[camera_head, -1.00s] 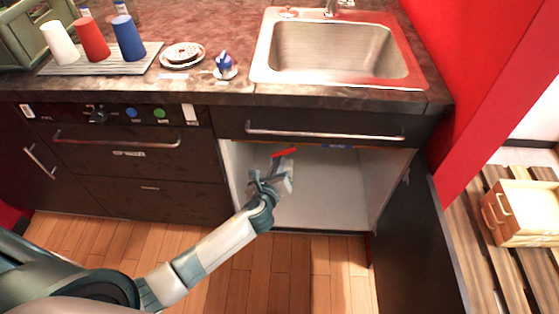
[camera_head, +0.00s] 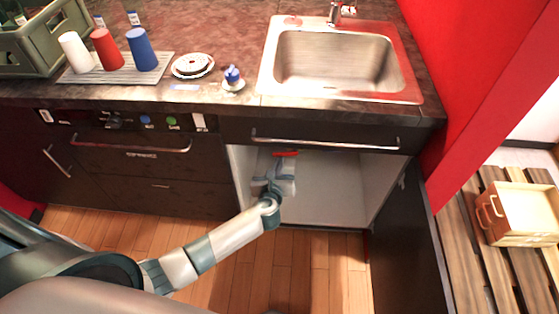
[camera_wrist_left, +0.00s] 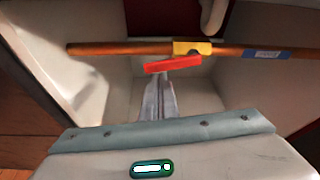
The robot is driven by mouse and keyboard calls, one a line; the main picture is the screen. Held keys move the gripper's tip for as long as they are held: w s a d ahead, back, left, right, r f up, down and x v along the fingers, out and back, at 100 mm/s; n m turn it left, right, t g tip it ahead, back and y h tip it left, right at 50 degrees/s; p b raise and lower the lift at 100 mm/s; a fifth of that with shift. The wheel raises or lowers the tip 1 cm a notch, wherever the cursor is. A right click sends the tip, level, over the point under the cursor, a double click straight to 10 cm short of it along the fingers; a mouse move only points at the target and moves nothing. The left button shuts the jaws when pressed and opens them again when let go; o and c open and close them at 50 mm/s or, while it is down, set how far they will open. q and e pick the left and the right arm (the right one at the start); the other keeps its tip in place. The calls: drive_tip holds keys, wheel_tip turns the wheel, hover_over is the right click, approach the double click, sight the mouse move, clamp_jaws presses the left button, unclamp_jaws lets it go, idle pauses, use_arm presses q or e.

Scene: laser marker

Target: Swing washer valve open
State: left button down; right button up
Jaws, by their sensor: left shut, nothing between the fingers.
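The washer valve has a red handle (camera_head: 285,153) inside the open cabinet under the sink. In the left wrist view its yellow body (camera_wrist_left: 192,48) sits on a horizontal copper pipe (camera_wrist_left: 120,47). The red handle (camera_wrist_left: 172,65) lies just below the pipe, nearly in line with it, its right end a little higher. My left gripper (camera_head: 284,164) reaches into the cabinet. Its fingers (camera_wrist_left: 160,82) are shut and empty, tips at the handle's underside in the picture. I cannot tell whether they touch it. My right gripper is out of view.
A drawer handle (camera_head: 325,143) runs above the opening. The sink (camera_head: 340,60) and counter are overhead. A blue label (camera_wrist_left: 265,54) is on the pipe.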

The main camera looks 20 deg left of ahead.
use_arm(q)
drive_tip(key=r+m+y+p, duration=0.1)
drive_tip(key=p, duration=0.2)
drive_tip(key=shift+a+r+m, duration=0.1)
drive_tip(key=shift+a+m, duration=0.05)
drive_tip(key=shift+m, duration=0.15)
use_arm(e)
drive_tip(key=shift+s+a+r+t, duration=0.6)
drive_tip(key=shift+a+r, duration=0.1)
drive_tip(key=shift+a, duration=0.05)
use_arm(q)
drive_tip(key=shift+w+d+f, duration=0.15)
drive_tip(key=shift+d+f, duration=0.15)
drive_tip(key=shift+d, duration=0.35)
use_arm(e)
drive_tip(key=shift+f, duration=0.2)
